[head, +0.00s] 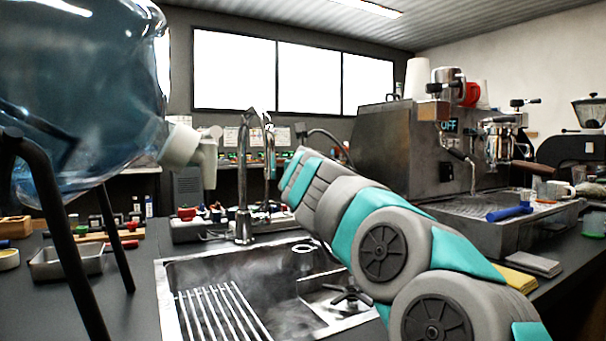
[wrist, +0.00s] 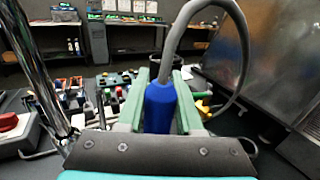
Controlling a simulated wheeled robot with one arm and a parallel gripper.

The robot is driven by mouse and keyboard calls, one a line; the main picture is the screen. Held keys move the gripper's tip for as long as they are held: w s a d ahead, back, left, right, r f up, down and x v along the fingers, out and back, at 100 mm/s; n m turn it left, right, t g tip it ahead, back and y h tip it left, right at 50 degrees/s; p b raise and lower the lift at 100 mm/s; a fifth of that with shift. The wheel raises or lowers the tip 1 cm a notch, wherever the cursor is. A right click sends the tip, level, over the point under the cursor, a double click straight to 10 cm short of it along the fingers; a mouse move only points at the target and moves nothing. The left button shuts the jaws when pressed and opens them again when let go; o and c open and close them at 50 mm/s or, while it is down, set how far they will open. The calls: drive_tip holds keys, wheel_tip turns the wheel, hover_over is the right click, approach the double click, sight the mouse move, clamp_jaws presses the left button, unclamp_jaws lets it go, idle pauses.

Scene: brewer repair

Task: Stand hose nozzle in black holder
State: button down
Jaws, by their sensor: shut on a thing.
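In the wrist view my gripper (wrist: 161,84) has its two green fingers shut on the blue hose nozzle (wrist: 159,108), one finger on each side. A grey hose (wrist: 186,22) rises from the nozzle's far end and loops over to the right. In the head view my arm reaches up toward the faucet, and the nozzle is hidden or too small to make out. Part of the dark hose (head: 328,134) shows just above my arm there.
A steel sink (head: 225,285) with a rack lies below my arm, with a chrome faucet (head: 243,190) behind it. A large water bottle (head: 85,95) on a black stand is at left. An espresso machine (head: 390,150) stands at right. A red button box (wrist: 15,130) is at left in the wrist view.

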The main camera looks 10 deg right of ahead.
wheel_tip(320, 180, up, 3)
drive_tip(key=shift+r, duration=0.1)
idle(0.5)
